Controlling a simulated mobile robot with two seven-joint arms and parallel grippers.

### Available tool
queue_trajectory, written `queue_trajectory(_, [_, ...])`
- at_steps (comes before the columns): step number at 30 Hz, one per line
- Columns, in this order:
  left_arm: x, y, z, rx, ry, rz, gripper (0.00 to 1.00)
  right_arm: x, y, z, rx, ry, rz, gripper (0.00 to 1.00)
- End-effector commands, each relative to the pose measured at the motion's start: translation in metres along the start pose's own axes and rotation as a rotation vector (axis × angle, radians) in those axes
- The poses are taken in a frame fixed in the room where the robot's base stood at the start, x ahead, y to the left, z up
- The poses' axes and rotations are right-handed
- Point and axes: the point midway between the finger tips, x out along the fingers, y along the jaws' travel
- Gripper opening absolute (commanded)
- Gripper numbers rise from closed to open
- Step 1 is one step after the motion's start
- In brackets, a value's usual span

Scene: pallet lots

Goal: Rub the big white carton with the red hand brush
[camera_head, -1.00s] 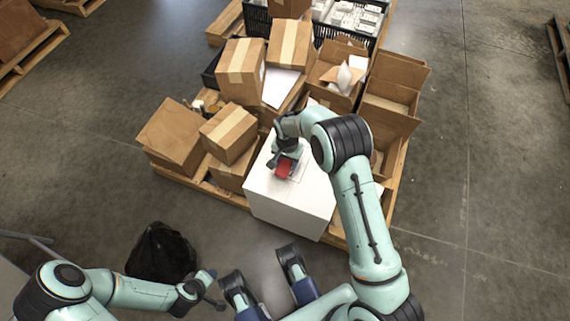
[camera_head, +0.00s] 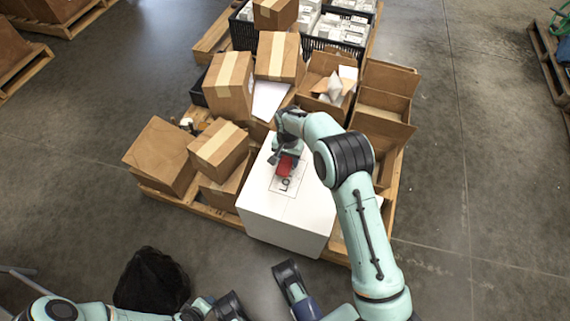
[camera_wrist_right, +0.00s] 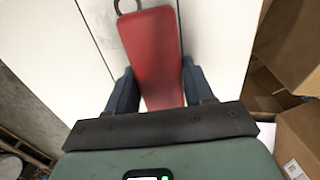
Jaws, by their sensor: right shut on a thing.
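The big white carton (camera_head: 290,222) stands at the front of the pallet, with a printed label on its top. The red hand brush (camera_head: 285,165) is over the carton's top, towards the far half. In the right wrist view the red brush (camera_wrist_right: 156,55) lies between the two dark fingers of my right gripper (camera_wrist_right: 155,90), which is shut on it. The white carton top (camera_wrist_right: 60,45) fills the background there. I cannot tell whether the bristles touch the carton. My left arm is low at the left, and its gripper (camera_head: 198,308) shows only partly at the bottom edge.
Brown cartons (camera_head: 218,150) stand left of and behind the white one on the wooden pallet (camera_head: 205,208). Open boxes (camera_head: 385,105) are at the right. Black crates (camera_head: 335,45) stand at the back. A black bag (camera_head: 152,280) lies on the floor.

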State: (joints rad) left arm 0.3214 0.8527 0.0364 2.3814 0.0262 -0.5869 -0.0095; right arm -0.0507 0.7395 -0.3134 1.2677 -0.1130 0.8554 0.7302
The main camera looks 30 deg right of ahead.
Motion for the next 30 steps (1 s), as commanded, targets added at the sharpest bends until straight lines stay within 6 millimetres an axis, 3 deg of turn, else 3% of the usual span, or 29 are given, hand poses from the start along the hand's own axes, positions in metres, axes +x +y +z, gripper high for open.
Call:
queue_trajectory(16, [0.022,-0.004,-0.001,0.0,0.0,0.0,0.43,0.002,0.002,-0.035,0.0,0.001,0.004,0.19])
queue_trajectory(30, [0.021,-0.004,-0.001,0.0,0.0,0.0,0.43,-0.003,0.001,-0.037,-0.001,0.0,0.003,0.19])
